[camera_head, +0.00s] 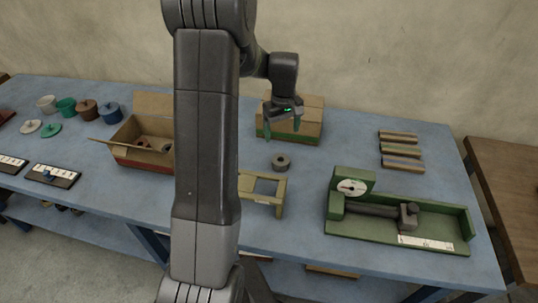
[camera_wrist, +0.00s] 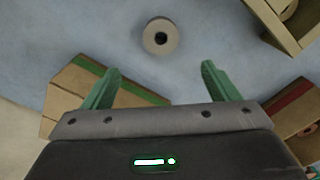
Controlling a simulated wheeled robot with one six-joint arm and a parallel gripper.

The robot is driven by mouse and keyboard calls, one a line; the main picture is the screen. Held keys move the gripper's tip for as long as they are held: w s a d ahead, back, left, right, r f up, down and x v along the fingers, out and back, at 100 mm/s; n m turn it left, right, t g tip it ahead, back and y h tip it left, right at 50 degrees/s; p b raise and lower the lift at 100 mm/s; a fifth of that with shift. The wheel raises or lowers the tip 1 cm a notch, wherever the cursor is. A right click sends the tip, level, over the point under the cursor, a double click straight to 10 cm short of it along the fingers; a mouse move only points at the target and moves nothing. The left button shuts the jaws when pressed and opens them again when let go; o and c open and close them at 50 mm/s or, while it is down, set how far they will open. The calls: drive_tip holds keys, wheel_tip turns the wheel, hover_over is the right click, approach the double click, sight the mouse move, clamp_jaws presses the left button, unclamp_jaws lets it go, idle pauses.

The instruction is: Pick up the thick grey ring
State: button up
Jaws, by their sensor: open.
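The thick grey ring (camera_head: 281,161) lies flat on the blue table, in front of the closed cardboard box and behind the tan wooden frame. In the wrist view the ring (camera_wrist: 161,37) shows its dark centre hole, ahead of the fingertips and roughly midway between them. My gripper (camera_head: 284,130) hangs above the table near the front of the closed box. In the wrist view my gripper (camera_wrist: 158,75) has its two green fingers spread wide with nothing between them. The ring is in full view and apart from the fingers.
The closed cardboard box (camera_head: 313,120) stands behind the ring. The wooden frame (camera_head: 279,197) is in front of it. An open carton (camera_head: 121,153) stands left, a green fixture (camera_head: 335,214) right. Wooden blocks (camera_head: 402,149) lie back right. Bare table surrounds the ring.

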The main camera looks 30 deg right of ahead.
sight(281, 159)
wheel_tip(281, 159, down, 14)
drive_tip(key=p, duration=0.2)
drive_tip(key=shift+s+a+r+p, duration=0.1)
drive_tip(key=shift+s+r+p, duration=0.05)
drive_tip(key=shift+p, duration=0.25)
drive_tip(key=shift+c, duration=0.4)
drive_tip(key=c, duration=1)
